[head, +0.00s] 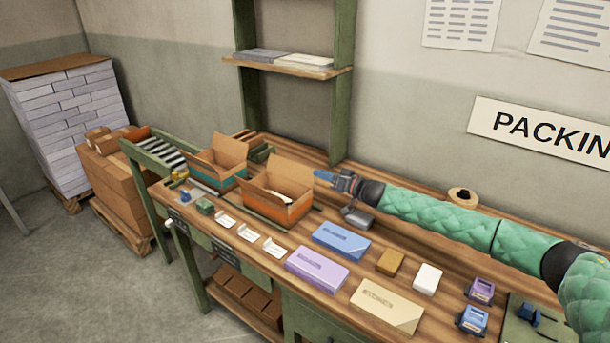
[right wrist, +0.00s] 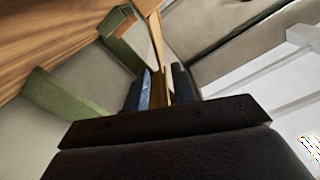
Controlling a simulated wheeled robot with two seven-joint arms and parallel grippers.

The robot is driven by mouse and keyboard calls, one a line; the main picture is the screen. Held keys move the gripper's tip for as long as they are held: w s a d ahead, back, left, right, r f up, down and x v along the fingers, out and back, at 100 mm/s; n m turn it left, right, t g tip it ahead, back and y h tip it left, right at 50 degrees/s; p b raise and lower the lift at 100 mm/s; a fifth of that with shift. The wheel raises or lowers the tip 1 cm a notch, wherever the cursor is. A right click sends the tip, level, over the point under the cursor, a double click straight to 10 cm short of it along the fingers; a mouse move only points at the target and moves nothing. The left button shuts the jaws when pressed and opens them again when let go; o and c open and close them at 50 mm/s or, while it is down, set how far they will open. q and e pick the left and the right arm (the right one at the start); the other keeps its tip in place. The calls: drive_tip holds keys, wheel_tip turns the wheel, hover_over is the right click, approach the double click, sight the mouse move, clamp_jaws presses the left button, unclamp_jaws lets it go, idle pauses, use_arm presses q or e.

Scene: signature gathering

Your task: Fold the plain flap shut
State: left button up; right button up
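The orange-banded cardboard box (head: 270,206) stands open on the packing table, with its flaps up and something white inside. A tall plain brown flap (head: 284,172) rises at its back. My right gripper (head: 322,177) is beside the box's upper right corner, close to the flaps. In the right wrist view, the two dark fingers (right wrist: 160,88) stand close together with a narrow brown strip (right wrist: 157,45) between them. I cannot tell whether they grip it or which flap it is. My left gripper is out of view.
A teal-banded open box (head: 217,172) stands left of the orange one, near a roller conveyor (head: 160,150). White cards, a blue box (head: 341,242), a purple box (head: 317,268) and a tan box (head: 387,306) lie in front. A dark grey object (head: 358,217) sits below my right gripper.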

sight(305, 167)
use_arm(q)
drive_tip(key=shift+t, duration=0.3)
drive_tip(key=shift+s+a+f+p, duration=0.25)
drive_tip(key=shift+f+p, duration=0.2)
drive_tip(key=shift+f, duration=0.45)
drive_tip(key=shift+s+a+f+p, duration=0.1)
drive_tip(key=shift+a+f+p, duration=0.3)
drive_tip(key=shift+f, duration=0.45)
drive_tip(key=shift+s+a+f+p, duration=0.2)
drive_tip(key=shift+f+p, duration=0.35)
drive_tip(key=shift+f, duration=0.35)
use_arm(e)
drive_tip(key=shift+x, duration=3.9)
drive_tip(key=shift+s+f, duration=0.1)
drive_tip(key=shift+c, duration=0.3)
clamp_jaws()
